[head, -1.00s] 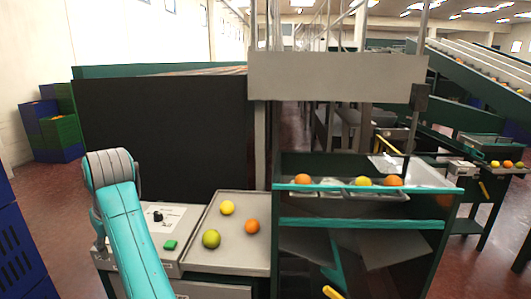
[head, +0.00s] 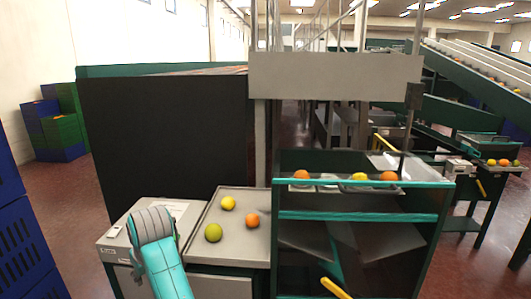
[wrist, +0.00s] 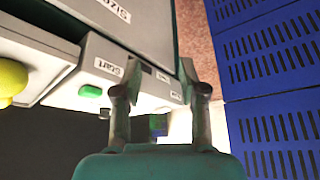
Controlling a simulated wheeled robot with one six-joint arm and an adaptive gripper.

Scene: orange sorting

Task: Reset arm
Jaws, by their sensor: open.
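My gripper (wrist: 160,72) shows in the wrist view with its two fingers apart and nothing between them. It hangs near a grey control box with a "Start" label (wrist: 108,68) and a green button (wrist: 91,91). Whether the fingers touch the box cannot be told. In the head view my teal arm (head: 163,265) stands in front of the control box (head: 115,239), covering part of it; the gripper is hidden there.
A tray (head: 262,193) right of the box holds a yellow fruit (head: 228,203), a green fruit (head: 213,232) and an orange (head: 252,220). A teal-edged rack (head: 360,216) holds more fruit. Blue crates (wrist: 270,70) stand close to my gripper's right.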

